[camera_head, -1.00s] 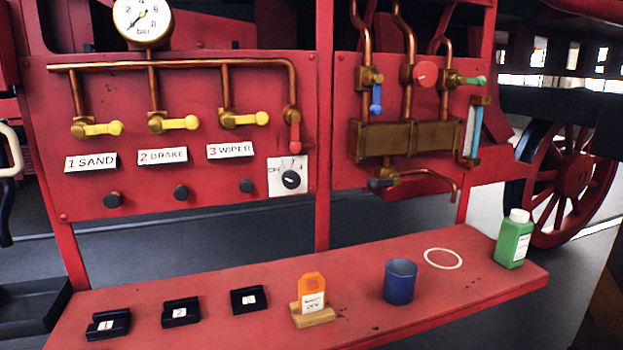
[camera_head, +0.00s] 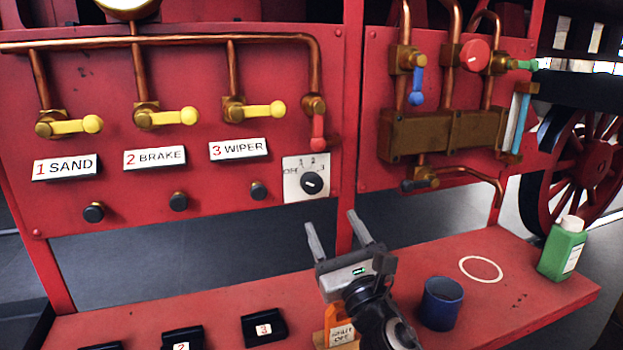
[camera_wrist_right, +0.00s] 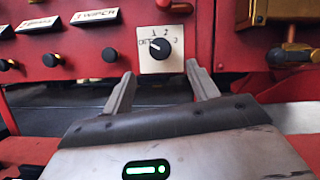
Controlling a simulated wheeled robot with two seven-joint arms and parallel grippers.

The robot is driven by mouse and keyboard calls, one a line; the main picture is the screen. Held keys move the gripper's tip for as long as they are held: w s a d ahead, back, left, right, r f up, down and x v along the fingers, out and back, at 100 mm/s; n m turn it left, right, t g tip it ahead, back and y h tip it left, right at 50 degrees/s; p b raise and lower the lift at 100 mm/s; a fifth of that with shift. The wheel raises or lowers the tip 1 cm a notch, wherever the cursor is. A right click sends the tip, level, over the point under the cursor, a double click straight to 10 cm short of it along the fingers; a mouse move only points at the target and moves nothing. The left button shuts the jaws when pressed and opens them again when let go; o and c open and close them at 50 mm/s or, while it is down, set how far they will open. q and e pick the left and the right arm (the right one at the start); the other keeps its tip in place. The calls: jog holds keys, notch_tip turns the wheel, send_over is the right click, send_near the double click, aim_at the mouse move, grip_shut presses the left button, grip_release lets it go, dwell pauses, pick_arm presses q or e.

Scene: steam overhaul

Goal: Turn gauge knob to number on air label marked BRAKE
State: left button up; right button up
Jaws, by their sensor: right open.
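The gauge knob (camera_head: 312,182) is a black dial on a white plate with OFF and numbers around it, low on the left red panel. It also shows in the right wrist view (camera_wrist_right: 160,48), between and beyond my fingers. The BRAKE label (camera_head: 155,158) is white with a red 2, between the SAND label (camera_head: 66,167) and the WIPER label (camera_head: 238,149). My right gripper (camera_head: 333,220) is open and empty, below and in front of the knob, apart from it. It also shows in the right wrist view (camera_wrist_right: 160,80). My left gripper is not in view.
Yellow valve levers (camera_head: 170,117) and a red lever (camera_head: 318,130) stick out of the panel. Below, the red shelf (camera_head: 400,270) holds black numbered holders (camera_head: 264,328), an orange tag (camera_head: 338,325), a blue cup (camera_head: 441,303) and a green bottle (camera_head: 563,248).

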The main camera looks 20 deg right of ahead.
aim_at(314, 187)
jog(key=p+x, duration=0.1)
jog(key=x, duration=1)
jog(key=shift+w, duration=0.2)
jog(key=c, duration=1)
